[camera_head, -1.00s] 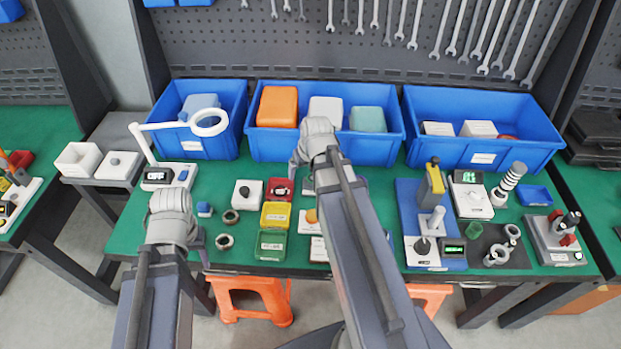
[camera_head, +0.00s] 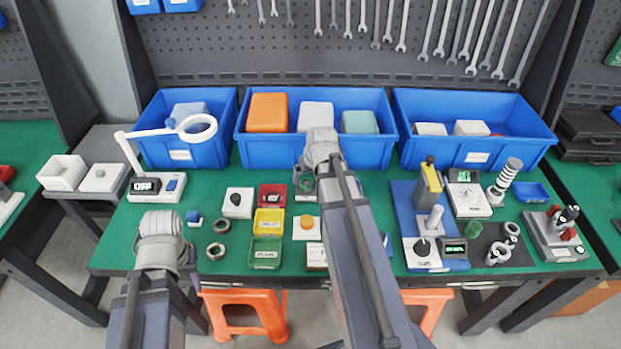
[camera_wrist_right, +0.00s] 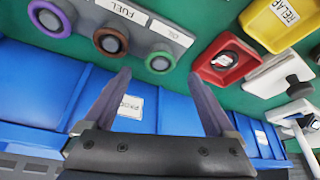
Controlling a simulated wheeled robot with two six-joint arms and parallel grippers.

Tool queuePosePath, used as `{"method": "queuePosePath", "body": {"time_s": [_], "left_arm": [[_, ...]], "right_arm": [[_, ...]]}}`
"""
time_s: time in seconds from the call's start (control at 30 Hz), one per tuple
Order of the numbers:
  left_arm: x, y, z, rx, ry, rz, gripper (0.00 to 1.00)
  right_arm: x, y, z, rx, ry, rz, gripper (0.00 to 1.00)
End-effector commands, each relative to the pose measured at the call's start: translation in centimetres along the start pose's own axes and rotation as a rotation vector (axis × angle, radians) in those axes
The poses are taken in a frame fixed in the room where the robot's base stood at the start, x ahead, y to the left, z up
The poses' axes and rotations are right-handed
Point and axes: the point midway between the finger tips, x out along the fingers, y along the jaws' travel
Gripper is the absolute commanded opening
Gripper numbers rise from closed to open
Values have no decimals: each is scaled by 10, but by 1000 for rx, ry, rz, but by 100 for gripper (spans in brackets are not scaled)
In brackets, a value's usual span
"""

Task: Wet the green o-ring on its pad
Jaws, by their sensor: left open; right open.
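A green ring (camera_wrist_right: 160,60) sits around a grey round centre at the end of a labelled strip in the right wrist view. I cannot tell whether it is the o-ring or a pad's rim. Brown (camera_wrist_right: 110,42) and purple (camera_wrist_right: 52,17) rings stand beside it; labels read FUEL and apparently OIL. My right gripper (camera_wrist_right: 160,76) is open and empty, its fingertips just short of the green ring in the picture. In the head view its wrist largely hides the strip. My left gripper (camera_head: 190,258) is over the table's front left; its fingers are mostly hidden by its wrist.
Red (camera_head: 272,195), yellow (camera_head: 268,222) and green (camera_head: 265,253) trays stand left of my right arm. A white block with an orange dome (camera_head: 306,222) is close to that arm. Blue bins (camera_head: 265,150) line the back. Test devices (camera_head: 432,215) fill the right side.

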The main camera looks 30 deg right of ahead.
Motion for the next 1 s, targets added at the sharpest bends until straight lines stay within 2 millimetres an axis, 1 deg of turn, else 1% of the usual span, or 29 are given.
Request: {"method": "queuePosePath", "body": {"time_s": [0.03, 0.2, 0.3, 0.53, 0.57, 1.0], "left_arm": [[14, 1, -1, 0, 0, 0, 50], [28, 3, -2, 0, 0, 0, 50], [30, 3, -2, 0, 0, 0, 50], [28, 3, -2, 0, 0, 0, 50], [28, 3, -2, 0, 0, 0, 50], [28, 3, -2, 0, 0, 0, 50]], "right_arm": [[14, 0, 1, 0, 0, 0, 90], [30, 0, 1, -1, 0, 0, 90], [32, 0, 0, -1, 0, 0, 90], [31, 0, 0, -1, 0, 0, 90], [31, 0, 0, -1, 0, 0, 88], [31, 0, 0, -1, 0, 0, 39]]}}
